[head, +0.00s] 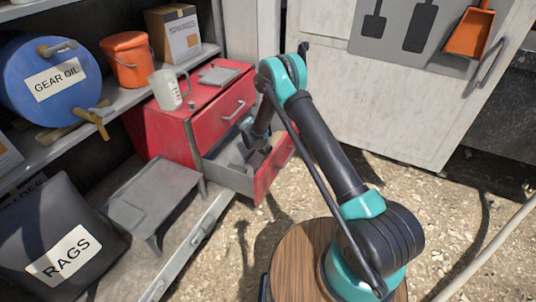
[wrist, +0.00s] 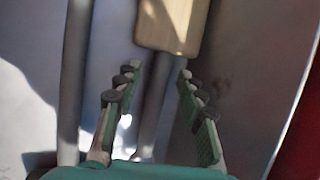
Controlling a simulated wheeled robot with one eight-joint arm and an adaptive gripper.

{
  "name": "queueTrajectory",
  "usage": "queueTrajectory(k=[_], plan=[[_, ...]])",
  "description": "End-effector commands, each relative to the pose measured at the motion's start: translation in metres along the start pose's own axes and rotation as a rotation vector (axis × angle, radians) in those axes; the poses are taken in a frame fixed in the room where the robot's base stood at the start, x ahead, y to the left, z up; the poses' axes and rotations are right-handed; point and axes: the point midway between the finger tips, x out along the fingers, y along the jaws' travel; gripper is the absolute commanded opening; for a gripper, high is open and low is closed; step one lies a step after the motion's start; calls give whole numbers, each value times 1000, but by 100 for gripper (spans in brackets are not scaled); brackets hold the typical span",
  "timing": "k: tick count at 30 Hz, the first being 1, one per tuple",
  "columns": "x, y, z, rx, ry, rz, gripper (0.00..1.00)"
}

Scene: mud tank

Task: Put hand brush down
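My gripper (head: 254,140) reaches down into the open drawer (head: 268,178) of the red cabinet in the head view. The hand brush cannot be made out in the head view, where the drawer front and my arm hide part of the drawer.
The red cabinet (head: 165,128) carries a clear measuring jug (head: 167,90). A blue gear oil drum (head: 52,82), an orange bucket (head: 127,60) and a cardboard box (head: 173,35) stand on the shelf. A black rags bin (head: 55,235) stands lower left.

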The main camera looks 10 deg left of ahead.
Motion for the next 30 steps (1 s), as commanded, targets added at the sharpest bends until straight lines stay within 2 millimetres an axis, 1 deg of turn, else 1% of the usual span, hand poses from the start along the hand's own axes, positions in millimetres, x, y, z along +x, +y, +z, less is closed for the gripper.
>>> queueTrajectory(k=[9, 12, 15, 19, 26, 29, 30], plan=[[-62, 0, 0, -2, -1, 1, 39], [-81, 0, 0, -2, -1, 1, 39], [-95, 0, 0, -2, 0, 0, 39], [-106, 0, 0, -1, 0, 0, 39], [-112, -1, 1, 5, 1, 0, 39], [-118, -13, 6, 57, 6, 6, 39], [-122, -22, 10, 96, 11, 11, 39]])
